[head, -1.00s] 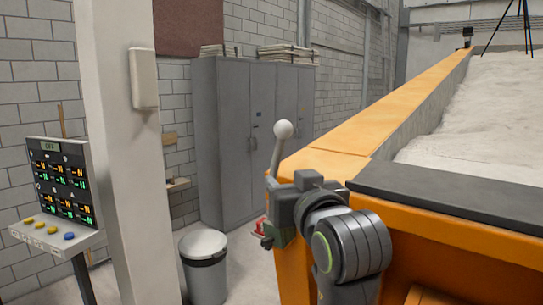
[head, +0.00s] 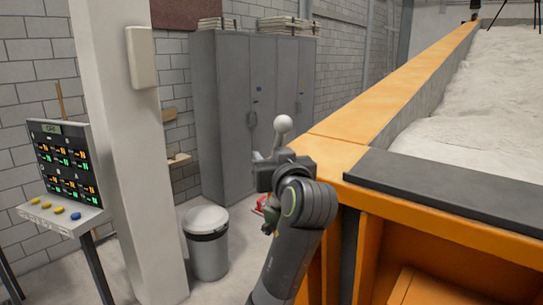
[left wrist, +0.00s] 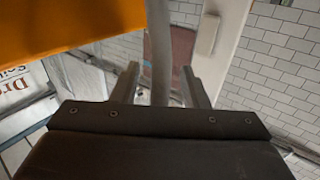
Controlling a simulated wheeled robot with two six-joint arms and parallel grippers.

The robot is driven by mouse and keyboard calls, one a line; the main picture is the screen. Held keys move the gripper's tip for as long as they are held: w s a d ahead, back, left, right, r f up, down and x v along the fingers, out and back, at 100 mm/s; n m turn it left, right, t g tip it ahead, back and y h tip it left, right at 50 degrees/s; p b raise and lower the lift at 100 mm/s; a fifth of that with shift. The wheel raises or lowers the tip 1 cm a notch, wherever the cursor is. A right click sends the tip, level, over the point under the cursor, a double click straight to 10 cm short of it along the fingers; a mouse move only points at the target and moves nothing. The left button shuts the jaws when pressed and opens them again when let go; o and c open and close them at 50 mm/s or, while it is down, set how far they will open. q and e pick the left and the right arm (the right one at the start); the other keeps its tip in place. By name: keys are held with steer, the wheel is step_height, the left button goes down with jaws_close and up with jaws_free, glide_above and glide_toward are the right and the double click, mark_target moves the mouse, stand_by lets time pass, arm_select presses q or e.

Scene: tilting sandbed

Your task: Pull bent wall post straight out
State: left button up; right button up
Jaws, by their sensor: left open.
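A pale lever with a white ball knob (head: 282,123) stands at the near left corner of the orange sandbed frame (head: 375,108). My left gripper (head: 279,158) is open at the lever, just below the knob. In the left wrist view the pale rod (left wrist: 160,40) runs between the two apart fingers of that gripper (left wrist: 159,88). I cannot tell whether the fingers touch it. The lever's foot is hidden behind the gripper. I cannot make out a bent wall post with certainty. My right gripper is out of view.
A black ledge (head: 455,191) tops the near end of the sandbed. A lidded bin (head: 206,245) stands on the floor to the left, before grey cabinets (head: 235,115). A white column (head: 125,170) and a control panel (head: 64,165) stand farther left.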

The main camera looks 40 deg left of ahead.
arm_select(q)
steer(key=shift+c, duration=0.2)
jaws_close()
steer(key=shift+r, duration=0.1)
steer(key=shift+s+r, duration=0.15)
steer(key=shift+r, duration=0.55)
steer(key=shift+s+r, duration=0.1)
steer(key=shift+r, duration=0.65)
steer(key=shift+s+r, duration=0.15)
steer(key=shift+r, duration=0.55)
steer(key=shift+s+r, duration=0.1)
steer(key=shift+r, duration=0.6)
